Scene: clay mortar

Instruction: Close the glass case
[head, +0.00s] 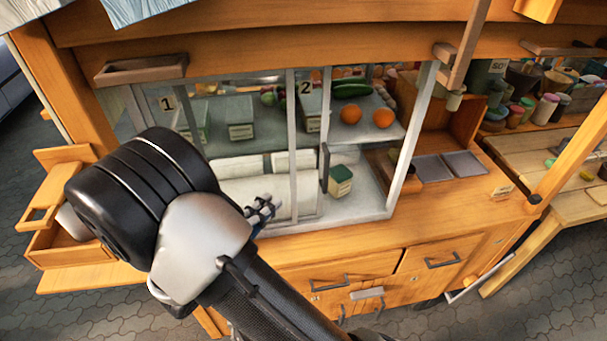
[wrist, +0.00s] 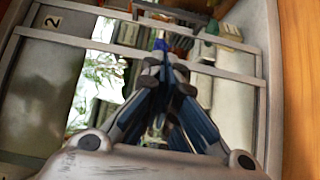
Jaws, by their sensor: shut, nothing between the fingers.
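The glass case (head: 398,165) is a light-framed display case in the wooden stall front. It has sliding panes marked 1 (head: 168,103) and 2 (head: 305,88). Two upright frame bars stand near its middle, a little apart, and the right part looks open, though clear glass is hard to tell. My gripper (head: 263,208) is shut and empty, in front of the lower middle of the case, left of the bars; my arm hides the lower left. In the wrist view, the shut fingers (wrist: 163,58) point toward the case between labels 2 (wrist: 52,22) and 1 (wrist: 232,30). Contact cannot be told.
Inside are oranges (head: 382,118), a cucumber (head: 352,90) and a small green box (head: 340,180). A wooden counter (head: 440,212) with drawers lies below. An open drawer (head: 72,246) sticks out at left. A wooden post (head: 465,45) stands at upper right; jars (head: 546,108) stand beyond.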

